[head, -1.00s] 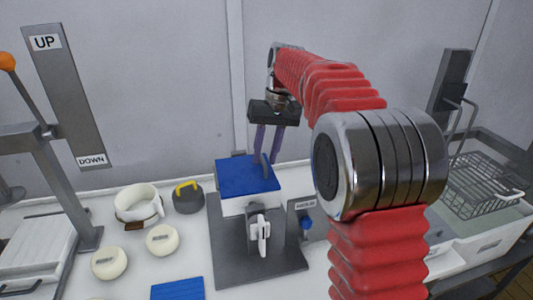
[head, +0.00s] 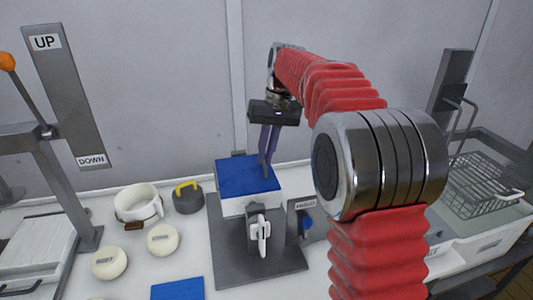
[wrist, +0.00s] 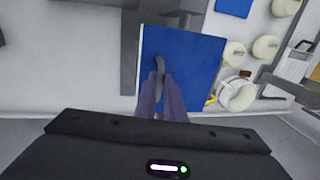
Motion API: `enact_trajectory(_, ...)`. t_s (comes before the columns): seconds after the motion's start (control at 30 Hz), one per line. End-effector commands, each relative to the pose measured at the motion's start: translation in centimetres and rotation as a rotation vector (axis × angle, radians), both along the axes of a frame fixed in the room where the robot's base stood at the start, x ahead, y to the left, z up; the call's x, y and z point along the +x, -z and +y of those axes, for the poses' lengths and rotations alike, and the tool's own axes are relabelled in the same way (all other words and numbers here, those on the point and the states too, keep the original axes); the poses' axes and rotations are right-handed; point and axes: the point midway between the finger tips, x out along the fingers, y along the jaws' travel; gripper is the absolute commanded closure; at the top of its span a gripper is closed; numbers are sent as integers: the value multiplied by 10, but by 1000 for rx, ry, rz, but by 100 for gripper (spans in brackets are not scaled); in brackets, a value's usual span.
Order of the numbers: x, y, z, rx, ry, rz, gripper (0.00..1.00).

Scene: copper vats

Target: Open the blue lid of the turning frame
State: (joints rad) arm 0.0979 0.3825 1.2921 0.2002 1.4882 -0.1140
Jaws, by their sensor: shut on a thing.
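The turning frame (head: 282,255) stands on the bench on a grey base plate, with a white box topped by the blue lid (head: 245,175). The lid lies flat and closed on the box. A grey handle (wrist: 160,64) stands near one edge of the lid in the wrist view. My gripper (head: 267,172) points down at the right part of the lid. Its purple fingers are shut on the lid's handle, which sits between the fingertips in the wrist view; the fingers hide its lower part.
A white crank handle (head: 262,235) is on the frame's front. To the left are a white mug-like pot (head: 137,204), a dark weight with a yellow handle (head: 188,198) and two cream rounds (head: 162,240). A wire basket (head: 483,185) is at right. A wall is behind.

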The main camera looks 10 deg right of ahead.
Motion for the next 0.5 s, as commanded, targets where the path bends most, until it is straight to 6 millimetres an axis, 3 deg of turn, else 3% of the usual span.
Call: enact_trajectory(0.5, 0, -16, 10, -112, -2, -4, 100)
